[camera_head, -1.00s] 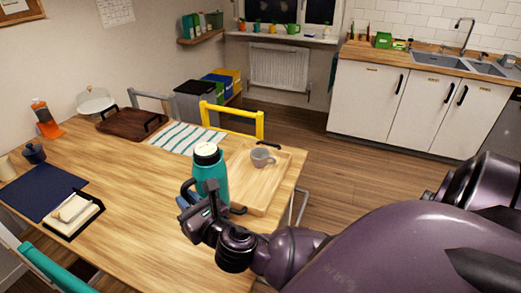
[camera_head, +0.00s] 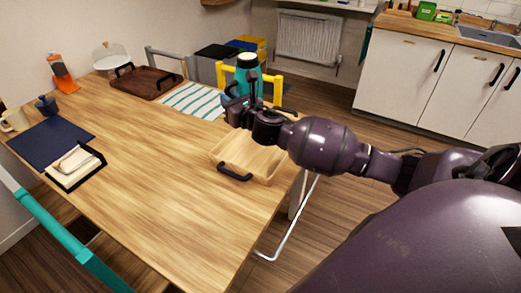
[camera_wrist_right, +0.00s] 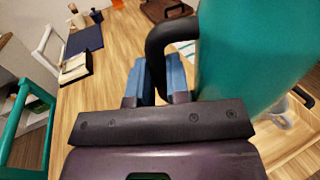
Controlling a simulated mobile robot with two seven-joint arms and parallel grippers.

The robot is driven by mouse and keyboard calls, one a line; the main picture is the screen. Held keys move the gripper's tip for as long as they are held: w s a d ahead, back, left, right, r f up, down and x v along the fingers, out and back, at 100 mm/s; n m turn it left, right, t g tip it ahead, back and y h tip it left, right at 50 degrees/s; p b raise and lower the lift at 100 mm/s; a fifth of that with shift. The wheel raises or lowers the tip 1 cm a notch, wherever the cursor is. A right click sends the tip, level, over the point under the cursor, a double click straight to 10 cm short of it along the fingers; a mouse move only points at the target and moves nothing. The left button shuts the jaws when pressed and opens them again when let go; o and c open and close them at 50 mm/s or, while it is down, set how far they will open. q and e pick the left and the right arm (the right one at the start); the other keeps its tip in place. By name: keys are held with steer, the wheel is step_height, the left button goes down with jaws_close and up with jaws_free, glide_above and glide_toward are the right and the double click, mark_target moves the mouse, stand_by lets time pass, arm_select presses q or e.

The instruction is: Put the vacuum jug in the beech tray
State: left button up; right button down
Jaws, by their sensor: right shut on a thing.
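The tray lies on the table's right end, below the gripper, partly hidden by my right arm. My left gripper is out of view.
A striped cloth (camera_head: 194,101) and a dark brown tray (camera_head: 150,84) lie at the back of the table. A yellow chair (camera_head: 276,93) stands behind the beech tray. A navy mat (camera_head: 50,143) and black holder (camera_head: 75,170) lie at left. The table's middle is clear.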

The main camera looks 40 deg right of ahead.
arm_select(q)
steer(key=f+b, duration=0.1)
steer(key=b, duration=0.1)
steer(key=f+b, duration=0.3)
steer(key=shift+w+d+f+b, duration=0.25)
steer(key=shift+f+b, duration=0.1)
steer(key=shift+b, duration=0.05)
arm_select(e)
step_height(320, 180, down, 15)
steer(key=w+d, duration=0.2)
step_height(320, 180, down, 4)
steer(key=shift+s+d+f+b, duration=0.1)
steer(key=shift+f+b, duration=0.1)
steer(key=shift+b, duration=0.6)
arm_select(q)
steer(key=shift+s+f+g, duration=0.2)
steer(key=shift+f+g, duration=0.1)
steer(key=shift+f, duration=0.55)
arm_select(e)
steer(key=shift+r, duration=0.1)
steer(key=c, duration=1.1)
jaws_free()
steer(key=shift+f, duration=0.2)
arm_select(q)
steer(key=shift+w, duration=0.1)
